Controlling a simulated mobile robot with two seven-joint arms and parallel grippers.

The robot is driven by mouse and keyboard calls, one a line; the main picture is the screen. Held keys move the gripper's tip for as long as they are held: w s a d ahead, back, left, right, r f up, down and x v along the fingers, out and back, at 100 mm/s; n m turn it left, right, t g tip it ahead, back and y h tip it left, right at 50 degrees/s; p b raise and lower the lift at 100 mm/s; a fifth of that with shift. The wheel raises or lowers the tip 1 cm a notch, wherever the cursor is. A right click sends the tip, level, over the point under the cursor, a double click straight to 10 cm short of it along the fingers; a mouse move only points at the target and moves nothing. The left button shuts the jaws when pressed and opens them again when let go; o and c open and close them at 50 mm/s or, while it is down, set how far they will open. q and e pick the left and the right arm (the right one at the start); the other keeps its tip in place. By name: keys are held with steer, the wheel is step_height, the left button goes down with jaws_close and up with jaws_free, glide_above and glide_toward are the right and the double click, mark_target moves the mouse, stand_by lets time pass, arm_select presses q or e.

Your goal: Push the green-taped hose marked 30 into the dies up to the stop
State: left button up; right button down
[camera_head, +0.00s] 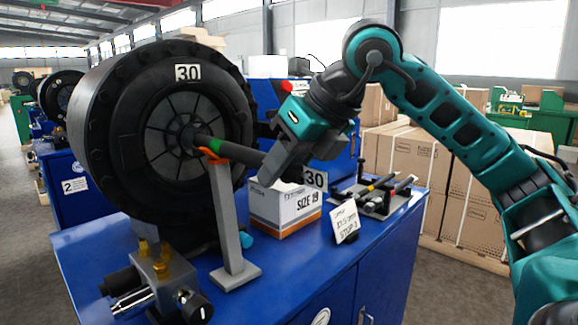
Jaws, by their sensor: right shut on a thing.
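The green band shows outside the dies; how deep the end sits is hidden. My right gripper (272,170) is shut on the hose, right of the stand. My left gripper is not in view.
Stacked cartons (405,170) stand behind on the right.

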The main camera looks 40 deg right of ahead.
mark_target(258, 152)
steer(key=shift+w+a+f+p, duration=0.15)
steer(key=shift+w+p, duration=0.3)
steer(key=shift+w, duration=0.7)
steer(key=shift+w+a+r+p, duration=0.15)
steer(key=shift+w+p, duration=0.3)
steer(key=shift+w, duration=0.65)
steer(key=shift+f, duration=0.1)
steer(key=shift+r, duration=0.25)
steer(key=shift+w+r+p, duration=0.1)
steer(key=shift+w+p, duration=0.2)
steer(key=shift+w, duration=0.05)
steer(key=shift+r, duration=0.1)
steer(key=shift+r+p, duration=1.4)
steer(key=shift+p, duration=0.15)
steer(key=shift+r, duration=0.1)
